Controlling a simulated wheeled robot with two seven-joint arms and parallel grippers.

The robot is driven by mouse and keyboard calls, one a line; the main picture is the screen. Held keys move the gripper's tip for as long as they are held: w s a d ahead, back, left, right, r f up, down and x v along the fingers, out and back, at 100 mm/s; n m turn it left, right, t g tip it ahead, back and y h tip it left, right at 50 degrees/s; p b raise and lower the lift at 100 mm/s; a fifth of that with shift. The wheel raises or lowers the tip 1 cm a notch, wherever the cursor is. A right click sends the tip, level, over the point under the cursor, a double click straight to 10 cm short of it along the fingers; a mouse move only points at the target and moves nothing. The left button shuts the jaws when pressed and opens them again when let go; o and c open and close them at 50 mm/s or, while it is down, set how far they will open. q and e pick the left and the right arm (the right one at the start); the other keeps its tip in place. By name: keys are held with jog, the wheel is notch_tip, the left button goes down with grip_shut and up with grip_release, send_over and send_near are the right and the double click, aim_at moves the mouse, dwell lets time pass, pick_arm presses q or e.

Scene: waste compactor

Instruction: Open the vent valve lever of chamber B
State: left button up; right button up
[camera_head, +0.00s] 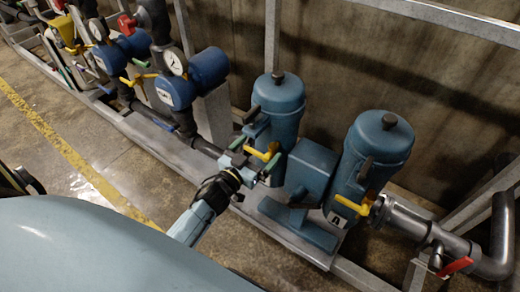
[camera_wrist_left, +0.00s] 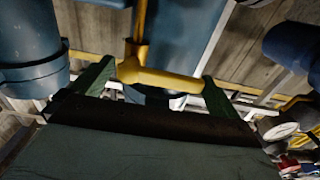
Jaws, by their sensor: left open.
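Two blue upright chambers stand side by side in the head view. Contact cannot be told. My right gripper is not in view.
Blue gauge units (camera_head: 190,80) with yellow and green handles stand to the left on the same skid. A metal pipe with a red lever (camera_head: 456,266) is at the right. Grey rails run behind the chambers. The floor in front is clear.

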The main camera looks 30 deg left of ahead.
pick_arm(q)
jog(key=shift+w, duration=0.8)
jog(key=shift+c, duration=0.4)
jog(key=c, duration=1.2)
jog(key=shift+d, duration=0.1)
